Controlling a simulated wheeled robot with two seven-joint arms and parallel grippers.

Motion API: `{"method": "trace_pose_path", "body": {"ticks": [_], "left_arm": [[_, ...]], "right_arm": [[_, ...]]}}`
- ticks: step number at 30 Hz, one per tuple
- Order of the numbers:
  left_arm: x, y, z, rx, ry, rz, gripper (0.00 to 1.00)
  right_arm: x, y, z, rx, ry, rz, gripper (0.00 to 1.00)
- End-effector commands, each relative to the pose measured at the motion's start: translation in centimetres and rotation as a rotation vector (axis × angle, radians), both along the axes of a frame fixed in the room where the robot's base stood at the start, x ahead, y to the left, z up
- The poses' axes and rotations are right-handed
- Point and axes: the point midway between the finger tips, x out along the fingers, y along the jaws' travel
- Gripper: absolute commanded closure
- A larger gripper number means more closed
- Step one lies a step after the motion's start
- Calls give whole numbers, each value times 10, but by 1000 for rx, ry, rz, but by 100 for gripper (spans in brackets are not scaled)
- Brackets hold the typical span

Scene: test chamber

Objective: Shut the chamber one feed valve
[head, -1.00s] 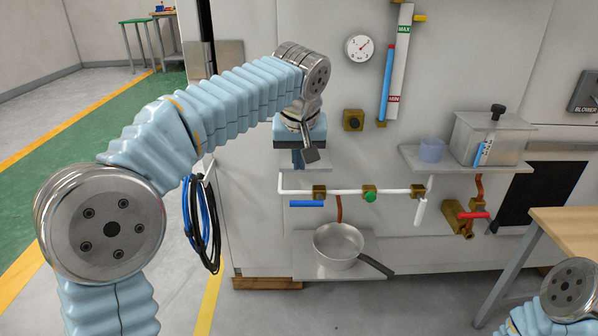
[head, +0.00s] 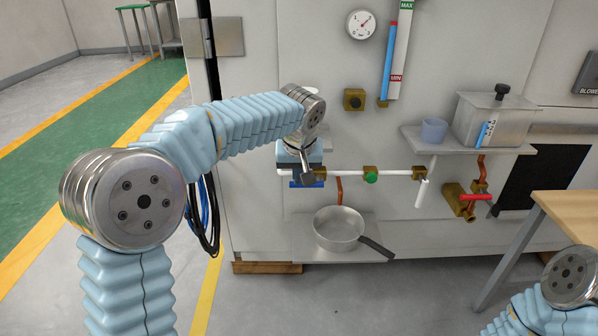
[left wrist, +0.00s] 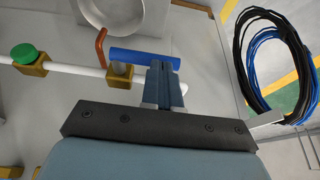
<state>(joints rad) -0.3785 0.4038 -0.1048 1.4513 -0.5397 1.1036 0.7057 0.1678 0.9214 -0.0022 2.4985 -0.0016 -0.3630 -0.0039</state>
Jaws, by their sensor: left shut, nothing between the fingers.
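A white pipe (head: 345,172) runs across the chamber front. A brass valve with a blue lever handle (left wrist: 135,56) sits near its left end; the handle lies along the pipe. My left gripper (left wrist: 164,70) is shut and empty, its fingertips close to the handle in the left wrist view. I cannot tell whether they touch it. In the head view the gripper (head: 301,177) partly hides this valve. Further right are a brass valve with a round green knob (head: 370,177) and a white-handled one (head: 422,190). No label marks chamber one. My right gripper is out of view.
A steel pan (head: 338,229) sits on a low shelf below the pipe. Coiled cables (left wrist: 270,65) hang at left. A wooden table (head: 572,220) stands at right.

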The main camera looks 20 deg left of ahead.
Motion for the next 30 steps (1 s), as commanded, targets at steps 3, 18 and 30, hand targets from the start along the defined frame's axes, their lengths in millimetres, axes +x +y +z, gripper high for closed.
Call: {"method": "trace_pose_path", "body": {"ticks": [3,18,30], "left_arm": [[0,0,0,0,0,0,100],[-1,3,-5,-71,-20,0,100],[-2,8,-15,-196,-58,2,100]], "right_arm": [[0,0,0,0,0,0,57],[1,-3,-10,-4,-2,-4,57],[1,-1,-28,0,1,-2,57]]}}
